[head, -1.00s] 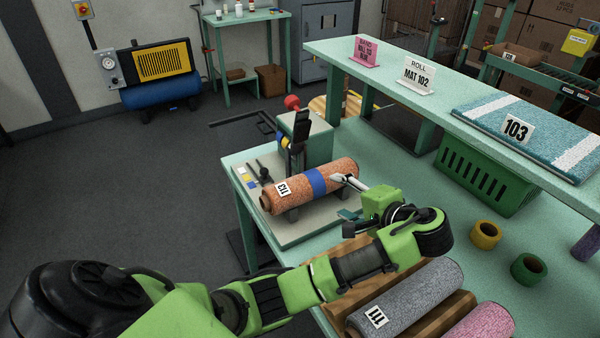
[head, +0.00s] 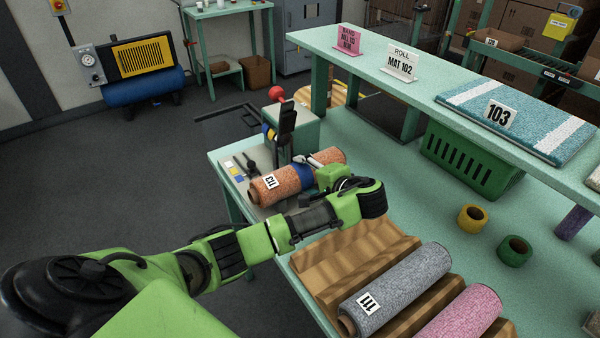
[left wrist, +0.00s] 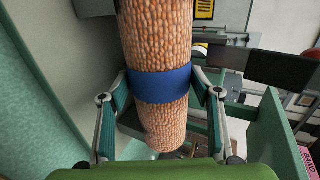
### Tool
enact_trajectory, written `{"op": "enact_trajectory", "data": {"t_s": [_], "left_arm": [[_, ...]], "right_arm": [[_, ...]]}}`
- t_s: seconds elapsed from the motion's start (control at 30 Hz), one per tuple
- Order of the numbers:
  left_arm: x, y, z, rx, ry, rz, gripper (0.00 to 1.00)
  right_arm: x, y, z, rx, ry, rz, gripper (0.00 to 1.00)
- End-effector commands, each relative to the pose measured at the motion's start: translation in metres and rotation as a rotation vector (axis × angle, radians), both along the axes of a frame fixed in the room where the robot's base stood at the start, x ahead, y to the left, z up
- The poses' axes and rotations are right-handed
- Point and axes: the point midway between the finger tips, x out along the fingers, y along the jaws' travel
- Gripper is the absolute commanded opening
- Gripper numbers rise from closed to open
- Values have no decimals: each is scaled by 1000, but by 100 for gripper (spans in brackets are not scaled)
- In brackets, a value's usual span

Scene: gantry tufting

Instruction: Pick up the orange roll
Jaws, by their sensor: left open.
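The orange roll (head: 281,184) lies on the stand at the left end of the green table, with a blue band (head: 303,175) around it and a label reading 113. In the left wrist view the roll (left wrist: 158,40) runs down the middle of the picture. My left gripper (left wrist: 162,98) is open, with one finger on each side of the roll at the blue band. Whether the fingers touch the band I cannot tell. In the head view the left gripper (head: 314,163) is over the roll, partly hidden by its own wrist. My right gripper is not in view.
A wooden cradle (head: 350,249) holds a grey roll (head: 396,289) labelled 111 and a pink roll (head: 458,322). Yellow tape (head: 472,218) and green tape (head: 514,251) lie to the right. A tape dispenser (head: 285,125) stands just behind the orange roll. A raised shelf (head: 420,85) runs along the back.

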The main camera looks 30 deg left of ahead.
Motion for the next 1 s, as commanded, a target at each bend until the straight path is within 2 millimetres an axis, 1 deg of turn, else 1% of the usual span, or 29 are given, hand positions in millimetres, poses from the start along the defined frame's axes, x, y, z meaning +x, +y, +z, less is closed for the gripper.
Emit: {"op": "enact_trajectory", "data": {"t_s": [0.03, 0.13, 0.23, 0.4, 0.43, 0.53, 0.57, 0.87, 1.0], "left_arm": [[2, 7, -1, 2, 3, 2, 58], [6, 15, -7, 1, 2, 0, 58], [7, 18, -10, 1, 1, 0, 58], [7, 18, -10, 0, 1, 0, 58], [7, 18, -10, 0, 1, 0, 53], [7, 17, -10, -1, 1, 0, 27], [7, 17, -10, -1, 1, 0, 25], [7, 17, -9, 0, 0, -1, 25], [8, 17, -3, -1, -2, -1, 25]], "right_arm": [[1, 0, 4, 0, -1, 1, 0], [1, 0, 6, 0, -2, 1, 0], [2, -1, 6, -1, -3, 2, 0], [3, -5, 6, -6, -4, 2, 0], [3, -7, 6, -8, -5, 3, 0], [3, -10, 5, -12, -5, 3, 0], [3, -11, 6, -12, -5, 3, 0], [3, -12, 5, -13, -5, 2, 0], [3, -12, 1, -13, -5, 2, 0]]}}
